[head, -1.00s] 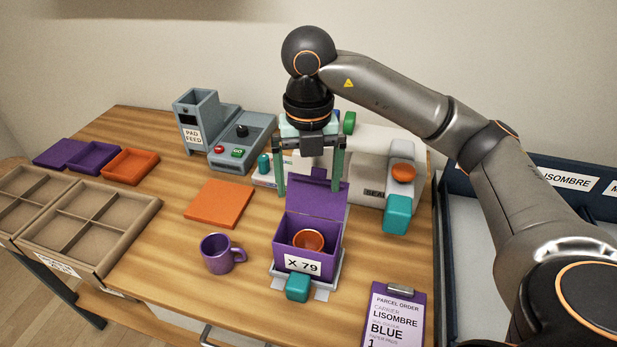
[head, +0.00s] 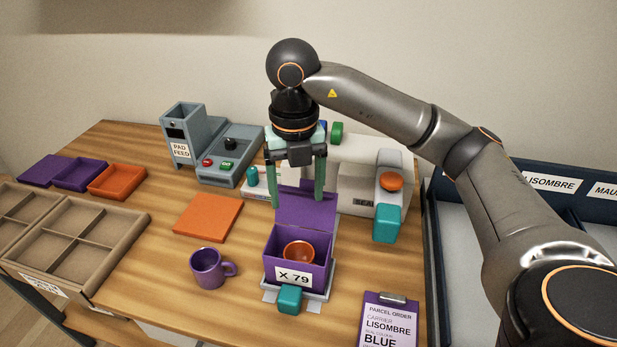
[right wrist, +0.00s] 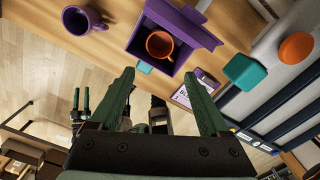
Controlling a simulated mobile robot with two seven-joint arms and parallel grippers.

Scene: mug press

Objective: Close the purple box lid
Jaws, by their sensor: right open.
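The purple box (head: 269,262), labelled X 79, stands on a grey stand with its lid (head: 305,208) raised at the back. An orange mug (head: 298,251) is inside; the box also shows in the right wrist view (right wrist: 141,45). My right gripper (head: 296,204) points down behind the box, its green fingers apart at either side of the raised lid. I cannot tell whether they touch it. In the right wrist view the fingers (right wrist: 161,76) are apart with nothing between them. What seems to be my left gripper (right wrist: 80,104) shows small at the left there.
A purple mug (head: 207,268) stands left of the box, with an orange pad (head: 208,217) behind it. A teal block (head: 289,299) sits at the box's front. A pale machine with an orange button (head: 391,181) stands behind right. A clipboard (head: 389,322) lies front right.

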